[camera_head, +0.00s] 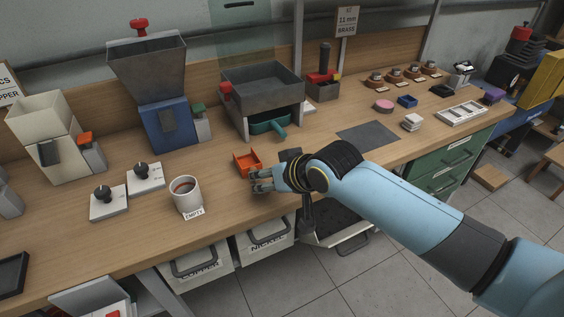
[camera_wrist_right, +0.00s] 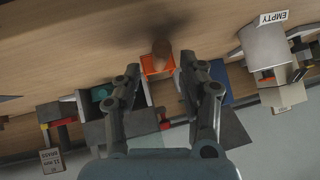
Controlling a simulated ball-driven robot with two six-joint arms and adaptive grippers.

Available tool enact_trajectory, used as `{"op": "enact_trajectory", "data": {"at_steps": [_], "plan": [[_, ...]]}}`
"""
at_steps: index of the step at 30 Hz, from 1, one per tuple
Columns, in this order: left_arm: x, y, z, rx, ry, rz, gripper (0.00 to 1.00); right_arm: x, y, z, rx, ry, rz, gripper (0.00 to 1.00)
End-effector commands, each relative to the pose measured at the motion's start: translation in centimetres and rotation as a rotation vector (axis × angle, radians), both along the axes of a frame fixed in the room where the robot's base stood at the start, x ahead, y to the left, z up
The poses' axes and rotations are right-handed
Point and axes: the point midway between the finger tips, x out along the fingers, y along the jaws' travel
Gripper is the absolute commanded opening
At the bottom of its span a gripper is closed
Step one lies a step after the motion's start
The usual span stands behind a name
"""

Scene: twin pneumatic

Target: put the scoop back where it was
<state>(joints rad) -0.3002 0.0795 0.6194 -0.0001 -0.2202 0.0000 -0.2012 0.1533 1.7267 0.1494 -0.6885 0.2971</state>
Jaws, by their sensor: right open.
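A teal scoop-like piece (camera_head: 268,125) with a short handle sits under the grey hopper bin (camera_head: 262,88); a bit of teal also shows in the wrist view (camera_wrist_right: 101,93). A small open orange tray or scoop (camera_head: 247,162) rests on the bench; I cannot tell which it is. My right gripper (camera_head: 262,180) is open and empty, just in front of the orange piece. My left gripper is out of view.
A mug labelled EMPTY (camera_head: 186,194) and two switch boxes (camera_head: 108,203) stand to the left. A blue hopper machine (camera_head: 167,122) is behind. A dark mat (camera_head: 368,134) lies to the right. Labelled bins (camera_head: 200,267) hang below the front edge.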

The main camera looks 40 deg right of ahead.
Motion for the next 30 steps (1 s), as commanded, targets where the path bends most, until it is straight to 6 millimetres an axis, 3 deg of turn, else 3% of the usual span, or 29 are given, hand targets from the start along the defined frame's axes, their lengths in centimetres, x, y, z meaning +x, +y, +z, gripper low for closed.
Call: {"op": "enact_trajectory", "data": {"at_steps": [6, 12, 30], "plan": [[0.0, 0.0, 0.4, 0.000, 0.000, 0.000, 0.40, -3.8, -0.1, 3.5, -0.002, 0.000, 0.002, 0.41], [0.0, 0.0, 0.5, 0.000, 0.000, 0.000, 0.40, -5.9, -0.2, 5.3, -0.003, 0.001, 0.002, 0.41], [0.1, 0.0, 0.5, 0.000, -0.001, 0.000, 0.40, -6.4, -0.2, 5.8, 0.000, 0.000, 0.000, 0.41]]}}
